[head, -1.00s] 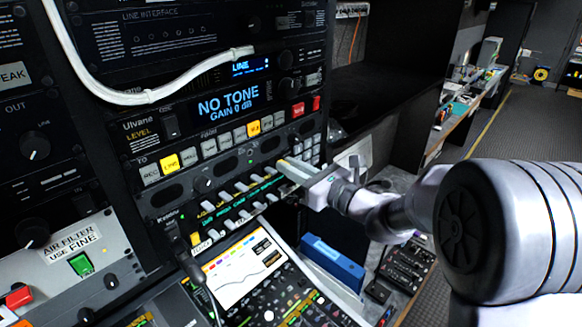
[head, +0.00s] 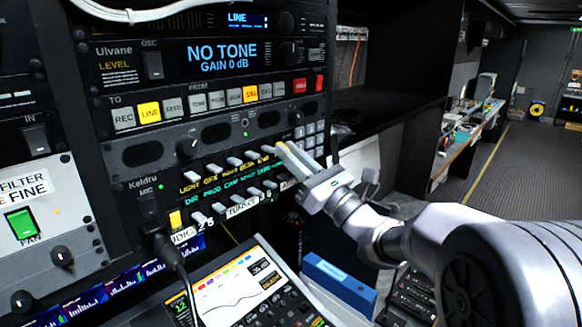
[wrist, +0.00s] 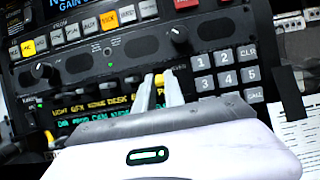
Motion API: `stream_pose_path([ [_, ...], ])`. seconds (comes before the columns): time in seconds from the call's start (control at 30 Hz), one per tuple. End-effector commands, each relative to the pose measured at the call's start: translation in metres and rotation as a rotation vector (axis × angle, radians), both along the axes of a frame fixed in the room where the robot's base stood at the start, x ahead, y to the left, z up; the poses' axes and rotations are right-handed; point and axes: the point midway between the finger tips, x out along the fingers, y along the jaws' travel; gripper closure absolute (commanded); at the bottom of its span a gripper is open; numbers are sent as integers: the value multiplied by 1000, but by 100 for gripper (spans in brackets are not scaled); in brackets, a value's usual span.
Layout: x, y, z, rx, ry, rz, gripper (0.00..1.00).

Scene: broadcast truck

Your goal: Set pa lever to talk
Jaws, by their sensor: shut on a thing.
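My gripper (head: 284,150) reaches in from the right to the right end of the upper row. Its two fingers are shut on a small lever there, which I take to be the PA lever (wrist: 160,79). In the wrist view a yellow patch shows between the fingertips (wrist: 158,84). The fingers hide most of the lever and its label, so I cannot tell its position.
A grey number keypad (wrist: 222,72) sits close to the right of the fingers. Neighbouring levers (head: 234,161) stand close on the left. A cable (head: 176,255) plugs into the panel's lower left. A sloped screen (head: 240,285) and a blue box (head: 338,282) lie below.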

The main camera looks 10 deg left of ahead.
Motion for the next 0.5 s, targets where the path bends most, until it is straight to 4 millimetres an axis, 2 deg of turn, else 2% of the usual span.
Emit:
stream_pose_path([
  [0.2, 0, 0, 0, -1, 2, 0, 100],
  [0.23, 0, 0, 0, -1, 2, 0, 81],
  [0.3, 0, 0, 0, -1, 2, 0, 67],
  [0.5, 0, 0, 0, -1, 2, 0, 65],
])
